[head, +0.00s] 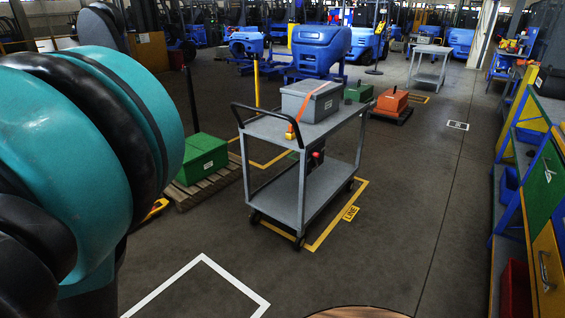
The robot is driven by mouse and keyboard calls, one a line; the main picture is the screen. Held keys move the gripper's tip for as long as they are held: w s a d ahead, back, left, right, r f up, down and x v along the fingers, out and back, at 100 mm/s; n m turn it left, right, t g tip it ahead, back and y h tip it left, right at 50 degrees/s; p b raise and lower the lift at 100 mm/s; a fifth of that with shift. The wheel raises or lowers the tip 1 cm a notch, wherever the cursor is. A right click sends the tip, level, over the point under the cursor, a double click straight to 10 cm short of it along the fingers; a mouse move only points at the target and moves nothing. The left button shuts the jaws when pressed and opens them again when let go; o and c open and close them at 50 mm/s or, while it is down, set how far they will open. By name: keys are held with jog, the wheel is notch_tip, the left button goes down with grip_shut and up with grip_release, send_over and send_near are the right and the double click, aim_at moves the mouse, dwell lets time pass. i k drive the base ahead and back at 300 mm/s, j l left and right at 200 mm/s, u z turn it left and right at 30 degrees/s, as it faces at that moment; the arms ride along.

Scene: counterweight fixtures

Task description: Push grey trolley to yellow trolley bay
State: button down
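A grey two-shelf trolley (306,190) with a black push handle on its left end stands upright on castors in the middle of the head view. A grey lidded box (310,101) with an orange strap sits on its top shelf. Yellow floor lines (335,226) with a yellow "LINE" label (351,213) run around its base. Its near castors are close to the line; I cannot tell whether any touches it. A second grey trolley (429,50) stands farther back at the right. My teal and black arm fills the left side, and my gripper is out of view.
A green box (204,153) lies on a wooden pallet left of the trolley, beside a black post. An orange box (391,101) is behind it. A workbench (547,180) lines the right. White floor lines (205,262) mark the foreground. Floor right of the trolley is clear.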

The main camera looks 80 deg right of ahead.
aim_at(295, 195)
jog(key=z, duration=0.4)
jog(key=l+z, duration=0.15)
jog(key=z, duration=0.65)
jog(key=l+z, duration=0.15)
jog(key=z, duration=0.2)
jog(key=i+l+z, duration=0.15)
jog(key=l, duration=0.75)
jog(key=k, duration=0.05)
